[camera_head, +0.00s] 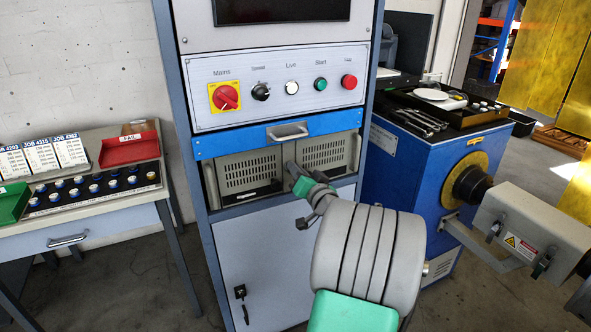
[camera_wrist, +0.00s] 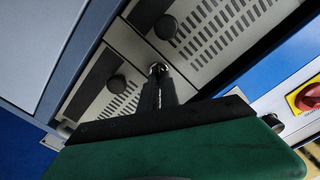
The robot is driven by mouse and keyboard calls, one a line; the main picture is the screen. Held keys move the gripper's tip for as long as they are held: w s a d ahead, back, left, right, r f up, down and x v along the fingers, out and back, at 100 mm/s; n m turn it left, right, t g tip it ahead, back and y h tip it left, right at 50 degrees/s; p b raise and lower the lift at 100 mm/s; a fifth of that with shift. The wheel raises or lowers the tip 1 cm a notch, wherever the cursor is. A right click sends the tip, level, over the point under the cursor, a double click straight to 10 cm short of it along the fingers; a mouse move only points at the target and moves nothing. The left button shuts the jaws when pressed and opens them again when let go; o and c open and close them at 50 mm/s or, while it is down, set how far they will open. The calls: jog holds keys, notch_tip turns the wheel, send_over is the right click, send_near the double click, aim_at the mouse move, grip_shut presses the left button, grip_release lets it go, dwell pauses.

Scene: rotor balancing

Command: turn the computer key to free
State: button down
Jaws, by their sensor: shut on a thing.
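The vented grey computer front (camera_head: 250,171) sits in the rack under the blue drawer. My gripper (camera_head: 291,168) reaches its middle, between the two vent grilles. In the wrist view my gripper (camera_wrist: 159,80) has its dark fingers together on a small shiny metal piece, the computer key (camera_wrist: 158,67), at the grey front (camera_wrist: 190,70). The fingers hide most of the key, so I cannot tell which way it points or read any marking around it. In the head view my arm and gripper hide the key.
Above are the blue drawer with its handle (camera_head: 287,131) and the panel with the red mains switch (camera_head: 226,97). A cabinet door lock with hanging keys (camera_head: 241,292) is below. The blue machine (camera_head: 405,180) stands close on the right, the sample table (camera_head: 90,205) on the left.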

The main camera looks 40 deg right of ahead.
jog(key=m+p, duration=0.1)
jog(key=m, duration=0.2)
jog(key=m+p, duration=0.2)
jog(key=m, duration=0.2)
jog(key=m+p, duration=0.2)
jog(key=m, duration=0.2)
jog(key=shift+d+f, duration=0.2)
jog(key=shift+f, duration=0.05)
dwell(0.4)
jog(key=c, duration=1.6)
grip_release()
jog(key=shift+s+f, duration=0.1)
jog(key=shift+s, duration=0.05)
jog(key=v, duration=0.7)
jog(key=shift+s+b, duration=0.35)
jog(key=shift+b, duration=0.05)
jog(key=shift+a, duration=0.15)
